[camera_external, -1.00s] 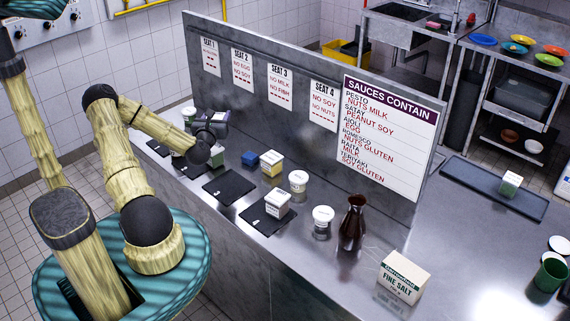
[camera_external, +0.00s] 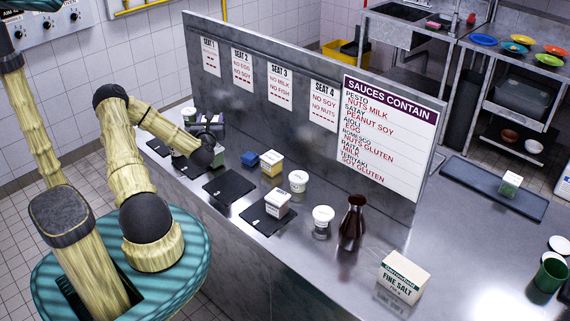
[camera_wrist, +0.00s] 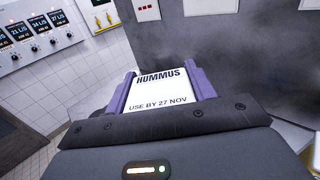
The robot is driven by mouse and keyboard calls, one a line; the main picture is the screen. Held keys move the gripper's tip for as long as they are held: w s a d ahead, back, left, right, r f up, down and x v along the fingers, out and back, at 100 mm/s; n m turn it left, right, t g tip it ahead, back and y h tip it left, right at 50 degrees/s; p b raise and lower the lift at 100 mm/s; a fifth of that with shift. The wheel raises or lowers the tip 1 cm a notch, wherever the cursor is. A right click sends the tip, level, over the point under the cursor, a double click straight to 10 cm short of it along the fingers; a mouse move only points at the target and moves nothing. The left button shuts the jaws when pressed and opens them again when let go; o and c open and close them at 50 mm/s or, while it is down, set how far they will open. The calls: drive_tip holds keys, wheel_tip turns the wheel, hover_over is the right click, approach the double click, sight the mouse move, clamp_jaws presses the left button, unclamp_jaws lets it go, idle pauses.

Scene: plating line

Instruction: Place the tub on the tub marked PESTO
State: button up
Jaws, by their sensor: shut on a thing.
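My gripper (camera_wrist: 160,92) has its purple fingers closed on both sides of a tub labelled HUMMUS (camera_wrist: 165,88), use by 27 Nov, in the wrist view. In the external view my gripper (camera_external: 208,122) is at the far left end of the counter, by the board; the held tub is hard to make out there. A small tub with a green tint (camera_external: 188,115) stands just left of the gripper. No label reading PESTO is legible on any tub.
The upright board (camera_external: 250,110) with seat cards and a sauces list runs behind the tubs. Black mats (camera_external: 229,187) line the front edge. A brown bottle (camera_external: 352,225) and salt box (camera_external: 403,277) stand at right. A far tray (camera_external: 470,180) holds another tub (camera_external: 511,184).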

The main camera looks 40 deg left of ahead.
drive_tip(key=shift+f, duration=0.25)
drive_tip(key=shift+f+p, duration=0.3)
drive_tip(key=shift+f, duration=1.7)
drive_tip(key=o, duration=1.1)
drive_tip(key=shift+s+r, duration=0.1)
drive_tip(key=shift+s+d, duration=0.25)
drive_tip(key=shift+d, duration=0.1)
drive_tip(key=b+v, duration=0.3)
drive_tip(key=v, duration=0.8)
